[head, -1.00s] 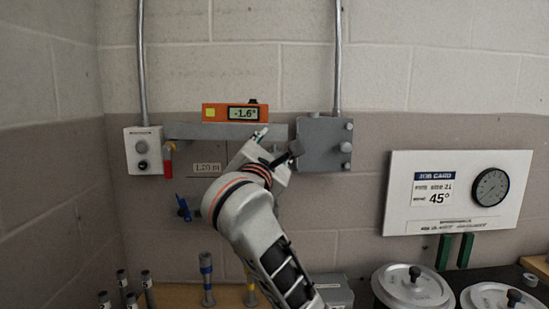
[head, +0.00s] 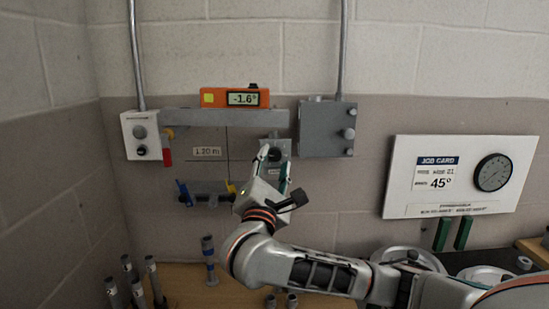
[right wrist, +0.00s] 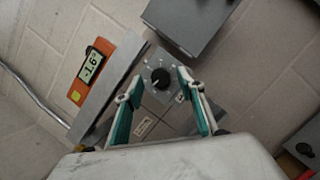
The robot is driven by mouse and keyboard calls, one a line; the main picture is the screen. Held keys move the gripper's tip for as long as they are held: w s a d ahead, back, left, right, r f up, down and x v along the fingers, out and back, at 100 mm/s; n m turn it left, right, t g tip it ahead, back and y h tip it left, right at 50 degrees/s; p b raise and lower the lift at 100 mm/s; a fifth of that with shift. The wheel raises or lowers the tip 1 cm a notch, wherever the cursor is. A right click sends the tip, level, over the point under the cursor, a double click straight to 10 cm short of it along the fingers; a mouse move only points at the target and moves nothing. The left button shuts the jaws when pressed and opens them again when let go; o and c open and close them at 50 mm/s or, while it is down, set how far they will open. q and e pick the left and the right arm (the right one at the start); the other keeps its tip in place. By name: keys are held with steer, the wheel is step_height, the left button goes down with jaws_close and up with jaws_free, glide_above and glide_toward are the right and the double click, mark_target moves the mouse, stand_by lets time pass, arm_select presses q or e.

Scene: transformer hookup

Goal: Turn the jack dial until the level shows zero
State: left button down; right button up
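The orange digital level (head: 235,98) rests on the grey bar (head: 222,117) on the wall and reads -1.6°. It also shows in the right wrist view (right wrist: 92,68). The jack dial, a black knob on a grey plate with tick marks, shows in the right wrist view (right wrist: 160,78); in the head view (head: 275,154) my gripper partly covers it. My right gripper (head: 274,165) is open and empty, pointing at the dial. In the right wrist view its teal fingertips (right wrist: 159,76) appear on either side of the knob; I cannot tell whether they touch it. My left gripper is out of view.
A grey box (head: 325,128) with side knobs is close right of the dial. A white switch box (head: 141,135) and a red-handled part (head: 167,156) are at left. A job card board (head: 450,200) hangs at right. Posts and lidded pots stand below.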

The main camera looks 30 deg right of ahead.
steer(key=shift+w+d+r, duration=0.15)
steer(key=shift+w+d, duration=0.15)
steer(key=shift+d, duration=0.05)
steer(key=c, duration=1.1)
